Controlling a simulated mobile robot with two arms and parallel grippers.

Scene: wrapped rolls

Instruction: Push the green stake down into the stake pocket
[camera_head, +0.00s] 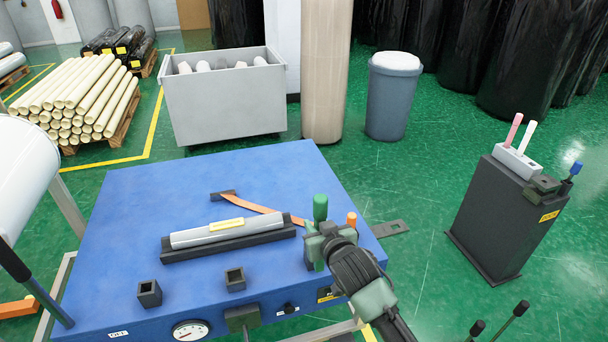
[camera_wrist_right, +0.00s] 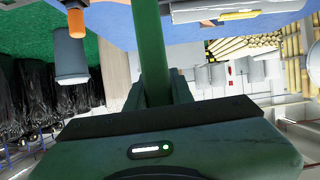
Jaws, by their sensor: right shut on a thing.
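The green stake (camera_head: 320,207) stands roughly upright near the right edge of the blue table (camera_head: 150,215). My right gripper (camera_head: 322,236) is shut on it below its rounded top. In the right wrist view the green stake (camera_wrist_right: 148,50) runs between the fingers. A dark block (camera_head: 309,258) shows beside the gripper, mostly hidden; I cannot tell how far the stake sits in a pocket there. Two open black square pockets, one at left (camera_head: 149,293) and one in the middle (camera_head: 235,279), stand near the table's front edge. My left gripper is not in view.
An orange-topped peg (camera_head: 351,219) stands close behind my right gripper. A grey wrapped roll (camera_head: 225,232) lies in a black cradle, with an orange strap (camera_head: 250,204) behind it. A dark stand (camera_head: 510,215) is at right. The table's left side is clear.

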